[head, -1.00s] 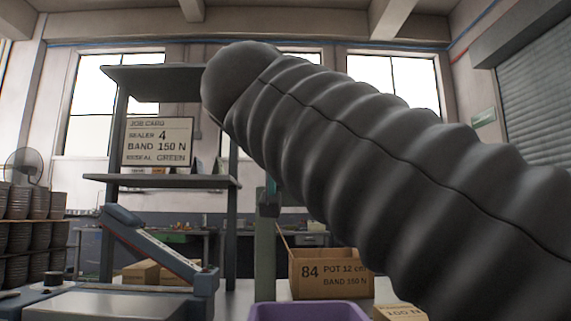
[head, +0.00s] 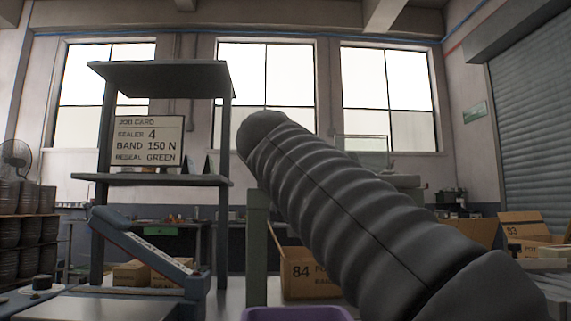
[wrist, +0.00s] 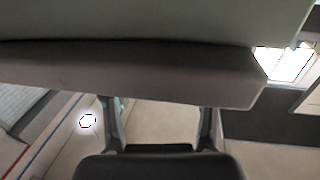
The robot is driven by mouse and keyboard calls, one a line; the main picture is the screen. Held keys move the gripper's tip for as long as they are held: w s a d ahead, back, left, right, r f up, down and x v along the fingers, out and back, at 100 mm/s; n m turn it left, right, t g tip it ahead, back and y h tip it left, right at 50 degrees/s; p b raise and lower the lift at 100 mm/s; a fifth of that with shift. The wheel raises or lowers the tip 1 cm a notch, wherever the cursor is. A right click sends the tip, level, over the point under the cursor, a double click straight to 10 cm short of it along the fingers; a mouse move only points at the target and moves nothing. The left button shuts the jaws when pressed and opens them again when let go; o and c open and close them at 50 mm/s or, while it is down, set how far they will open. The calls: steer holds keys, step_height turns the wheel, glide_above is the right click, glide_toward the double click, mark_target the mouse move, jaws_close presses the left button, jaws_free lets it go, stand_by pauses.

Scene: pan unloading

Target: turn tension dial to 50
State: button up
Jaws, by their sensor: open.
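A grey-blue sealer machine with a slanted arm (head: 145,245) stands on the bench at the left of the head view. A small dark knob (head: 43,281) shows at its left end. I cannot tell whether it is the tension dial, and no scale or number is legible. My gripper (wrist: 160,135) shows in the wrist view with its two fingers apart and nothing visible between them. It is not seen in the head view, where my ribbed dark arm fills the centre and right. The knob is not recognisable in the wrist view.
A job card (head: 147,140) reading sealer 4, band 150 N, reseal green stands on a grey shelf rack (head: 165,78). A purple bin (head: 298,314) is at the bottom. A carton marked 84 (head: 298,272) sits behind my arm. Stacked dark pots (head: 28,232) are at far left.

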jaws_close()
steer(key=shift+y, duration=0.3)
steer(key=shift+r+n+y+p, duration=0.1)
steer(key=shift+n+y+p, duration=0.55)
steer(key=shift+n+y, duration=0.4)
steer(key=shift+w+n+y+p, duration=0.1)
steer(key=shift+n+y+p, duration=0.35)
steer(key=shift+y+p, duration=0.5)
steer(key=shift+n+y+p, duration=0.7)
steer(key=shift+y+p, duration=0.6)
steer(key=shift+p, duration=0.1)
